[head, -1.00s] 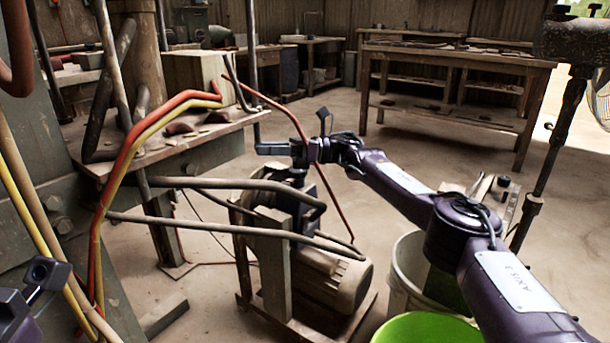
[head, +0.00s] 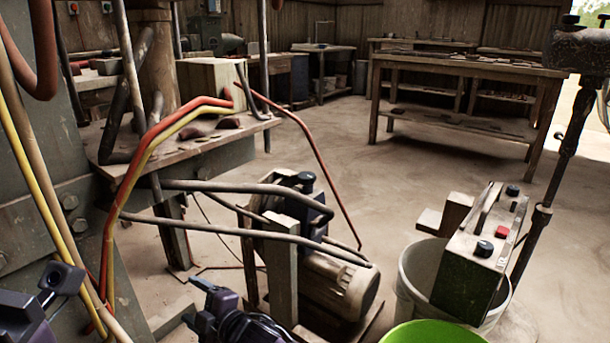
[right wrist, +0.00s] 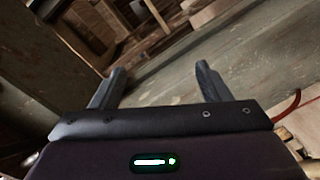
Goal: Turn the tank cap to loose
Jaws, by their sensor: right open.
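A dark round cap (head: 306,180), which looks like the tank cap, sits on top of the motor and pump unit (head: 340,283) in the head view. No gripper touches it. Whether it is tight or loose cannot be seen. My right gripper (head: 195,304) is low at the bottom of the head view, left of and nearer than the pump unit. In the right wrist view its two fingers (right wrist: 156,84) are spread with nothing between them. My left gripper (head: 58,282) shows partly at the lower left edge, and its jaws are not clear.
Bent pipes (head: 230,226) pass in front of the pump unit. The press table (head: 175,150) and orange and yellow hoses stand left. A box with black knobs and a red button (head: 502,232) is at a white bucket (head: 412,290), right. A green tub (head: 430,334) is in front.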

